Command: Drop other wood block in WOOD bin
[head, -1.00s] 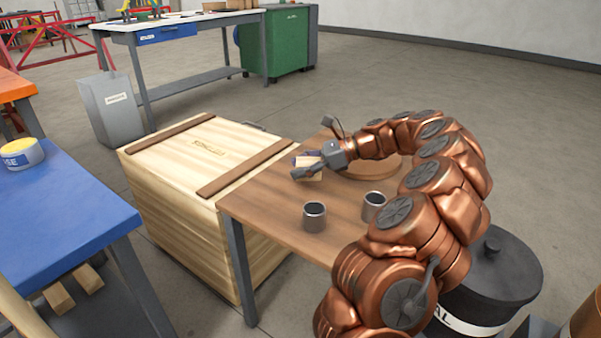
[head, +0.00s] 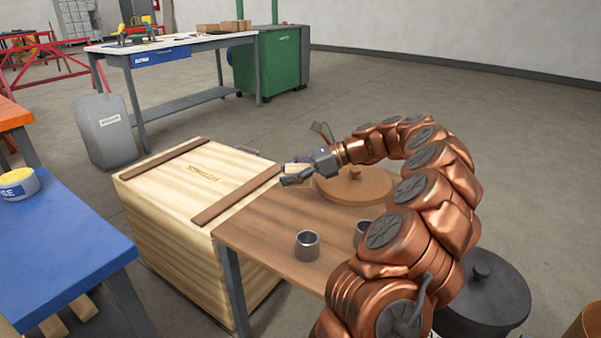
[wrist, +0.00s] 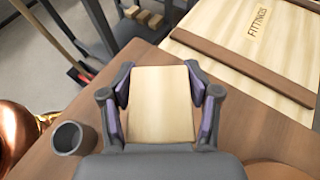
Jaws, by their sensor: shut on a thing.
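My gripper (head: 290,174) is shut on a pale wood block (wrist: 162,104), which sits between both finger pads in the wrist view. In the head view the block (head: 297,168) is partly hidden by the fingers. It is held above the far part of the brown table (head: 262,236), near the crate's edge. I can read no WOOD label in these frames. A brown round container (head: 585,322) is cut off at the bottom right of the head view; I cannot tell its label.
A brown round lid (head: 353,187) and metal cups (head: 307,245) are on the table. A large crate (head: 205,185) marked FITTINGS stands to its left. A black lidded bin (head: 485,295) is at the right. More wood pieces (wrist: 150,18) lie beyond the table.

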